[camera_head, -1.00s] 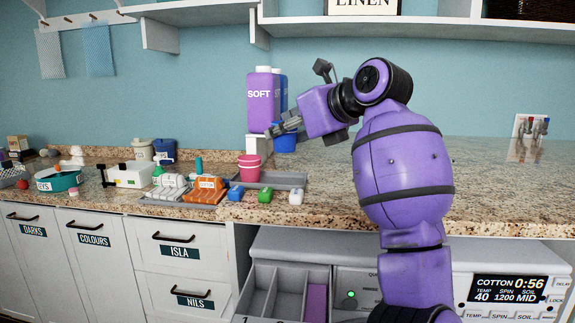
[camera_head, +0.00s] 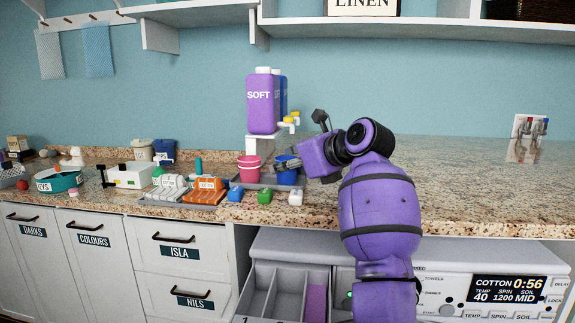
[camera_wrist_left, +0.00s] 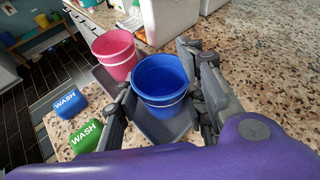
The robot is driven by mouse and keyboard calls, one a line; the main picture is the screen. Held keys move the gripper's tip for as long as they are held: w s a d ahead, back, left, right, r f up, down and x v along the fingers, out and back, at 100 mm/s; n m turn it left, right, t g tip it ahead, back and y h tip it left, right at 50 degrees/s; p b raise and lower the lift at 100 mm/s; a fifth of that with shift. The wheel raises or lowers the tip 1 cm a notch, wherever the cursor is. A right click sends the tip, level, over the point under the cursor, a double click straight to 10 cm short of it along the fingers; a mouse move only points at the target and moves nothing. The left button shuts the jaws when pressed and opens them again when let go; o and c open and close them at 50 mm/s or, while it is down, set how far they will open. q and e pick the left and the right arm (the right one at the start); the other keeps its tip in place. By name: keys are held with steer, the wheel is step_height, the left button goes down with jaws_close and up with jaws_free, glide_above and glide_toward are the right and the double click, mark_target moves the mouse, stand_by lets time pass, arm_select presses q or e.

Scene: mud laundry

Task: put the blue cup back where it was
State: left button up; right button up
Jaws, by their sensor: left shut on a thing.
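The blue cup (camera_head: 284,176) stands upright over the grey tray (camera_head: 262,182), just right of the pink cup (camera_head: 249,167). My left gripper (camera_head: 288,165) is shut on the blue cup. In the left wrist view the blue cup (camera_wrist_left: 160,78) sits between the two fingers, open end up, with the tray (camera_wrist_left: 160,127) under it. The pink cup (camera_wrist_left: 113,54) is beside it there, a little apart. I cannot tell whether the blue cup's base touches the tray. My right gripper is not in view.
A purple SOFT bottle (camera_head: 262,105) stands behind the cups. An orange item (camera_head: 206,191) is at the left. The counter right of my arm is clear.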

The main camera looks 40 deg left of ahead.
arm_select(q)
steer(key=shift+f, duration=0.2)
steer(key=o, duration=0.9)
steer(key=shift+r, duration=0.25)
steer(key=v, duration=1.2)
steer(key=shift+b, duration=0.35)
steer(key=shift+w, duration=0.1)
